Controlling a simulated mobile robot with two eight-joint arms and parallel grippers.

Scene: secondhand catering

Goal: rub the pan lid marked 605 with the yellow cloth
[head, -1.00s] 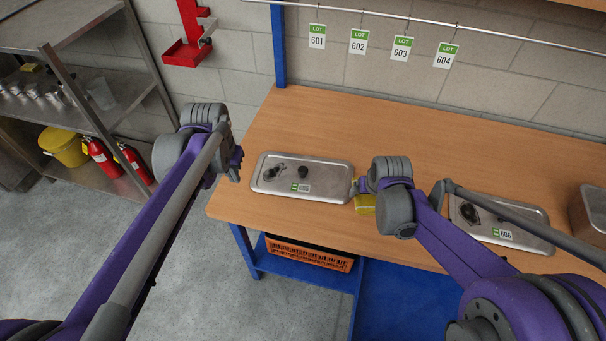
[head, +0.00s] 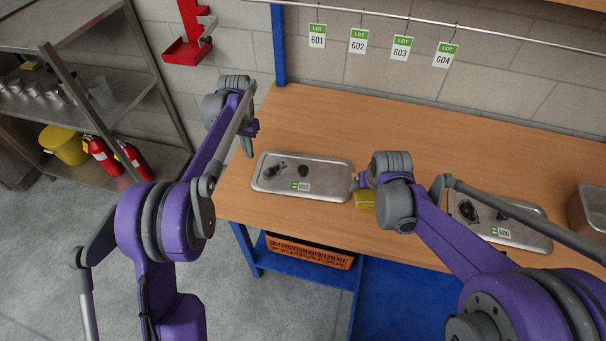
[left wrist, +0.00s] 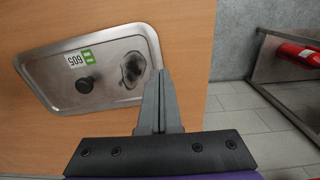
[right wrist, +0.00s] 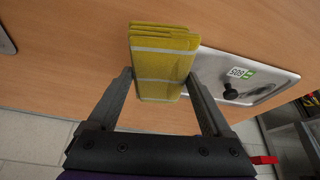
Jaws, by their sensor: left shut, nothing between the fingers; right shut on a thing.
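The pan lid marked 605 (head: 325,173) lies flat on the wooden table, a steel rectangle with a black knob, a dark smudge and a green-and-white label. The lid also shows in the left wrist view (left wrist: 112,97), its label reading 605 upside down. My left gripper (head: 247,142) is shut and empty, over the table at the lid's left end; its fingers (left wrist: 161,80) reach the lid's edge in the left wrist view. My right gripper (right wrist: 160,80) is shut on the folded yellow cloth (right wrist: 160,62), to the right of the lid. The cloth (head: 365,200) is partly hidden by the gripper.
A second steel lid marked 606 (head: 515,230) lies to the right, partly behind my right arm. A steel container (head: 592,208) stands at the right edge. Lot tags hang from a rail at the back. The table behind the lids is clear.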

